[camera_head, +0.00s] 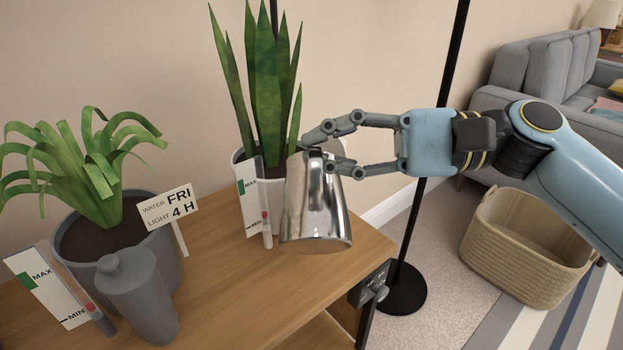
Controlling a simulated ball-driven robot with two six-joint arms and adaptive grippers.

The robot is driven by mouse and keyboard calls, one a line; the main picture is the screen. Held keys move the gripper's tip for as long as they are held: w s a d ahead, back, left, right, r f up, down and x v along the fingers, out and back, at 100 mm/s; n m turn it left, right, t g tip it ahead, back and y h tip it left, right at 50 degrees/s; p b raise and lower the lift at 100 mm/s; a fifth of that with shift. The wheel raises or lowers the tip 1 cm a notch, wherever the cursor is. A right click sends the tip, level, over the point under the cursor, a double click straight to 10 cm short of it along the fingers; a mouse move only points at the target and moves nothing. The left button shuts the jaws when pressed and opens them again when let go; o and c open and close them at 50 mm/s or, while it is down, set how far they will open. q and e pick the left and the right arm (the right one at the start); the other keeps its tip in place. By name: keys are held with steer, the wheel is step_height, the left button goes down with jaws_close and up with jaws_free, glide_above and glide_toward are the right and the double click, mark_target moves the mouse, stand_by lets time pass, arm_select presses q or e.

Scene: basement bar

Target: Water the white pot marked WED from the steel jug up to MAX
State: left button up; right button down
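The steel jug (318,212) is at the right end of the wooden table top, in front of the white pot (237,160), and hides part of it. My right gripper (318,152) reaches in from the right with its fingers closed around the jug's upper part. I cannot tell whether the jug's base touches the table. The white pot holds a tall, upright snake plant (266,85). No WED label shows. A MAX/MIN gauge (250,205) stands at its front, with a red mark nearer MIN than MAX. My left gripper is out of view.
A grey pot (165,250) with a leafy plant, a sign (168,208) reading FRI and its own gauge (45,290) stands left. A grey lidded bottle (138,298) is before it. A black pole (425,200) and wicker basket (525,245) are beyond the table's right edge.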

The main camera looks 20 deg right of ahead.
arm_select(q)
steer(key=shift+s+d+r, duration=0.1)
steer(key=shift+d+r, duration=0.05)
arm_select(e)
steer(key=shift+w+r+m, duration=0.3)
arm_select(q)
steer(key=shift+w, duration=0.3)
arm_select(e)
steer(key=shift+w+d, duration=0.1)
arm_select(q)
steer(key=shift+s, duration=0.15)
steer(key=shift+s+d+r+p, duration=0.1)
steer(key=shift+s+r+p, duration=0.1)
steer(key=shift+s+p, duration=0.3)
arm_select(e)
steer(key=shift+w+r+m, duration=0.1)
steer(key=shift+w+m, duration=0.1)
steer(key=shift+m, duration=0.1)
steer(key=shift+w+d+r+m, duration=0.1)
steer(key=shift+w+r+m, duration=0.1)
steer(key=shift+w+m, duration=0.1)
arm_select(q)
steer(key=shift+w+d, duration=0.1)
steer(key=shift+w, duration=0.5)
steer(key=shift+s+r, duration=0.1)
